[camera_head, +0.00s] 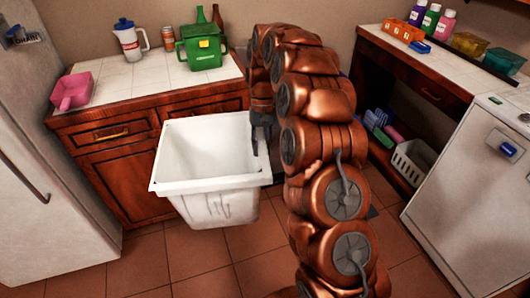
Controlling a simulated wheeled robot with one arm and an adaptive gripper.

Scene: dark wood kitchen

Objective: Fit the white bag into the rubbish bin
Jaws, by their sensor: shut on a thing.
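The white bag (212,205) is a wide, open-topped, box-like shape with a broad rim, in the middle of the view in front of the wooden cabinets. Its mouth faces up and its inside looks empty. My gripper (262,140) is at the bag's right edge, shut on it, with dark fingers at the rim; the fingertips are partly hidden. I cannot make out a separate rubbish bin; the bag and my arm hide part of the floor behind them.
A counter (122,83) behind holds a pink scoop (72,92), a white jug (130,42) and a green container (202,48). A fridge (45,150) stands left and a white appliance (470,190) right. A white basket (412,160) sits under the right counter. Tiled floor in front is clear.

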